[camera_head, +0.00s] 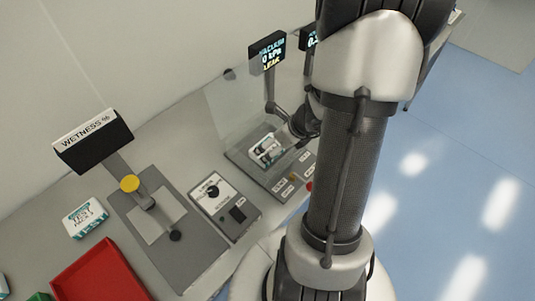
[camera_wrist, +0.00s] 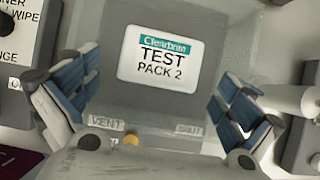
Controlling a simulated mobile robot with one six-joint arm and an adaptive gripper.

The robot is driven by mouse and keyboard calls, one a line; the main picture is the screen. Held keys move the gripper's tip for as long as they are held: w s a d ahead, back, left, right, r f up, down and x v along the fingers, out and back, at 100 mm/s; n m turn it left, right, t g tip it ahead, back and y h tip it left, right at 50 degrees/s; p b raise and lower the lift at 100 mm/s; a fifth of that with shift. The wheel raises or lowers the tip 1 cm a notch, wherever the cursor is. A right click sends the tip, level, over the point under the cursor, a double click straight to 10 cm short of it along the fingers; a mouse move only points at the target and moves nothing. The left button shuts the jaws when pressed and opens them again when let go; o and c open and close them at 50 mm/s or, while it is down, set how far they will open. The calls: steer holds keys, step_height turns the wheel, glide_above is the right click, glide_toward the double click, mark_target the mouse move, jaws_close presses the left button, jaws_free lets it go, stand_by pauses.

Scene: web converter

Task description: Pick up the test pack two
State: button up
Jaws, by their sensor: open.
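Test pack two (camera_wrist: 166,58) is a white pack with a teal band reading "Clearpane TEST PACK 2". It lies flat on a grey plate (camera_wrist: 100,105), and it also shows in the head view (camera_head: 265,149), under or behind a clear panel. My gripper (camera_wrist: 157,90) is open, with blue-padded fingers to the left and right of the pack in the wrist view. The fingers look apart from the pack; their exact height above it I cannot tell. In the head view my gripper (camera_head: 304,122) is dark and partly hidden by my arm, to the right of the pack.
The clear panel (camera_head: 233,105) stands beside the plate. Displays (camera_head: 267,50) rise behind it, one reading "VACUUM 0 kPa LEAK". VENT and START labels and a yellow button (camera_wrist: 131,138) edge the plate. Another test pack (camera_head: 85,217), a wetness station (camera_head: 92,141) and a red bin (camera_head: 98,275) are left.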

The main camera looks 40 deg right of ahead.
mark_target(268, 150)
steer(key=b+x, duration=0.2)
steer(key=x, duration=0.4)
steer(key=shift+w+d+b, duration=0.1)
steer(key=shift+d+b, duration=0.1)
steer(key=shift+b, duration=0.2)
steer(key=c, duration=0.9)
